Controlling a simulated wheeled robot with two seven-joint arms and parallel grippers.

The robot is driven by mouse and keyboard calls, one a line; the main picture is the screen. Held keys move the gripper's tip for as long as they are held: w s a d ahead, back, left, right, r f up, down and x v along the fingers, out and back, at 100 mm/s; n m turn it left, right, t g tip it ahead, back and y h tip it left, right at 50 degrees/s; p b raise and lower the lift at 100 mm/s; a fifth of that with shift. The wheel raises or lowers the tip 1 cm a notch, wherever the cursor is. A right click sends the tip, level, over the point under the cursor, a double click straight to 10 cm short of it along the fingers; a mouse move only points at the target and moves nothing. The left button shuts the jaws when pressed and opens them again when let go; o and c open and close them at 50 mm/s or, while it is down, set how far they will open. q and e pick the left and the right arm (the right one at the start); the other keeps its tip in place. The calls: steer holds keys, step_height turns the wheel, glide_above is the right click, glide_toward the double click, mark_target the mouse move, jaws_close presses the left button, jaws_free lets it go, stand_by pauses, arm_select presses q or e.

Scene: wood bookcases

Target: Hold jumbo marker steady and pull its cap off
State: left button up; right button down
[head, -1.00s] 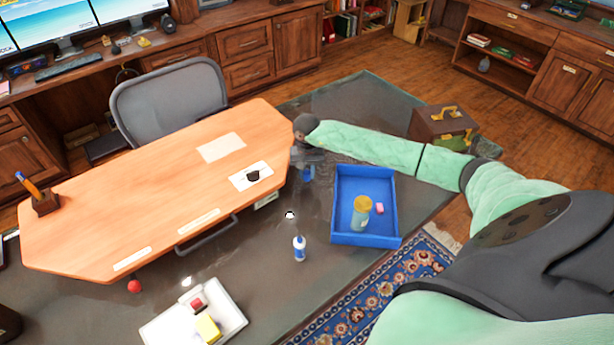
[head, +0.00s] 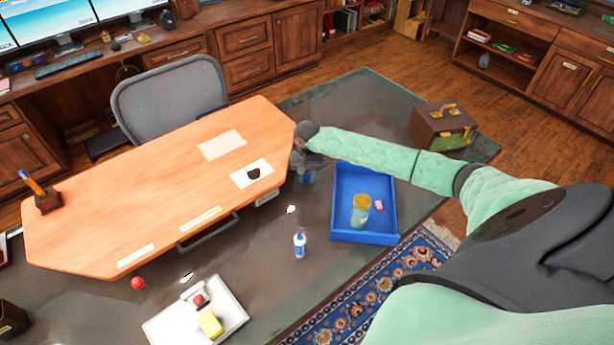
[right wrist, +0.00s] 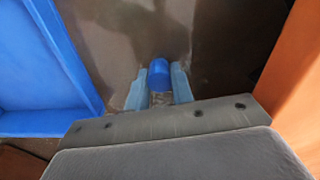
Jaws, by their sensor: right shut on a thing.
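My right gripper (head: 302,166) is beyond the right end of the wooden desk, left of the blue tray. In the right wrist view its two pale blue fingers (right wrist: 160,90) are shut on a blue cylinder (right wrist: 158,72), which may be the jumbo marker or its cap. The cylinder's lower part is hidden by the gripper, so no cap seam shows. An orange marker-like stick with a blue end (head: 31,183) stands tilted in a wooden holder on the desk. My left gripper is not in view.
The blue tray (head: 364,239) holds a yellow-topped jar (head: 361,211) and a small pink block (head: 379,206). A white-and-blue bottle (head: 300,246) stands left of it. A white tray (head: 226,325) is at the bottom. The desk (head: 120,215) lies left of my gripper.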

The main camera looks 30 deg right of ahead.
mark_target(307, 175)
steer(key=c, duration=1.2)
jaws_free()
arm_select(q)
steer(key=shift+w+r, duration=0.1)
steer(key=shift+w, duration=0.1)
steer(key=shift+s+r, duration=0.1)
arm_select(e)
steer(key=shift+r, duration=0.1)
steer(key=shift+r+p, duration=0.1)
steer(key=shift+p, duration=0.2)
steer(key=shift+r+b, duration=0.5)
steer(key=shift+r, duration=0.1)
step_height(307, 175, up, 2)
steer(key=shift+r+b, duration=0.15)
steer(key=shift+b, duration=0.4)
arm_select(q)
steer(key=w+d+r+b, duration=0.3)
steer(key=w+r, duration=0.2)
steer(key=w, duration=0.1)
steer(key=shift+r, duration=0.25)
arm_select(e)
step_height(307, 175, up, 8)
steer(key=shift+r, duration=0.2)
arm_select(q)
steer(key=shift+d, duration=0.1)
